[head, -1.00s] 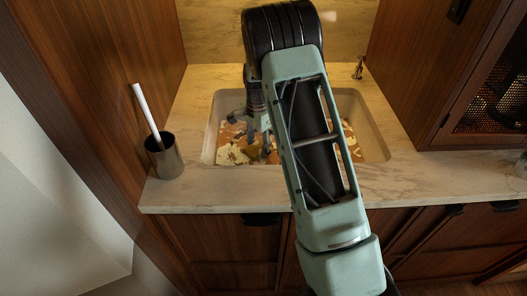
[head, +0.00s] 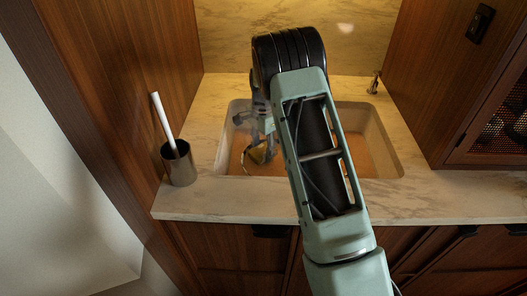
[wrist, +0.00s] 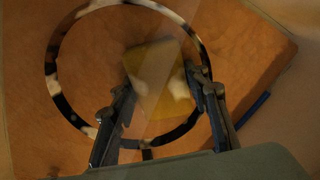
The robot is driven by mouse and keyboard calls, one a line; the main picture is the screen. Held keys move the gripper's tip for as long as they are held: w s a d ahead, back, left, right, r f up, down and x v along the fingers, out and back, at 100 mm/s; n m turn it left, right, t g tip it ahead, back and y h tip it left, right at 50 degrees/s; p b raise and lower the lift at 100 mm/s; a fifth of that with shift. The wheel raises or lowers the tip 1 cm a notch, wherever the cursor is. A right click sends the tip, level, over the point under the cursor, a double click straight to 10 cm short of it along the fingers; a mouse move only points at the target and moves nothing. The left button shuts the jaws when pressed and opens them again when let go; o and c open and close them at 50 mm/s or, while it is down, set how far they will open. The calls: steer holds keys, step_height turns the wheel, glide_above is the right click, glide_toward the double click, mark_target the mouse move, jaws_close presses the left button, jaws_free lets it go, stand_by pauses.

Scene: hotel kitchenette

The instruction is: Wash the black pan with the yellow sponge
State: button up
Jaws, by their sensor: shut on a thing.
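In the wrist view the black pan (wrist: 57,100) shows as a round dark rim with pale patches, lying in the sink. The area inside the rim looks orange-brown like the sink floor. The yellow sponge (wrist: 153,75), with whitish patches, is between the fingers of my gripper (wrist: 160,82), which is shut on it and over the inside of the rim. I cannot tell whether the sponge touches the pan. In the head view my gripper (head: 265,140) reaches down into the sink with the sponge (head: 258,154) below it. My arm hides much of the sink, and the pan is not clear there.
The pale stone sink (head: 222,150) has raised walls around it. A metal cup (head: 180,166) holding a white-handled brush (head: 164,122) stands left of it. A small metal tap (head: 374,83) is at the back right. Wooden cabinets close in both sides. The front counter strip is clear.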

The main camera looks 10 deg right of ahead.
step_height(320, 180, up, 10)
steer(key=p, duration=0.5)
steer(key=shift+d, duration=0.1)
steer(key=shift+f, duration=0.1)
steer(key=shift+d, duration=0.15)
